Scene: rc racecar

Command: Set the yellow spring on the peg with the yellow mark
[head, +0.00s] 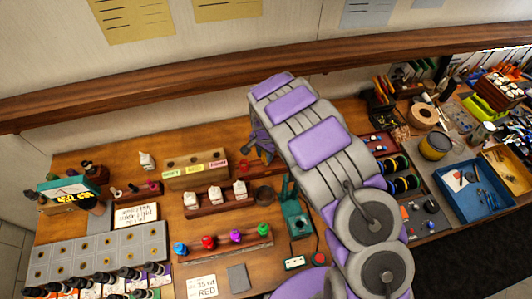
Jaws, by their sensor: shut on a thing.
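My gripper (260,148) is in the head view, at the far end of my grey and purple arm. It hangs low over the back part of the wooden bench, just right of a wooden block with coloured labels (194,168). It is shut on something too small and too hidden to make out. I cannot pick out the yellow spring. A yellowish label shows on the block's front, but I cannot tell whether it marks the peg. My arm hides the bench to the right of the gripper.
A wooden rack with white pieces (215,205) stands in front of the block. A rack with blue, red, purple and green knobs (222,243) is nearer. A green device (296,215) stands beside my arm. A grey tray (100,255) lies left, a blue bin (470,210) right.

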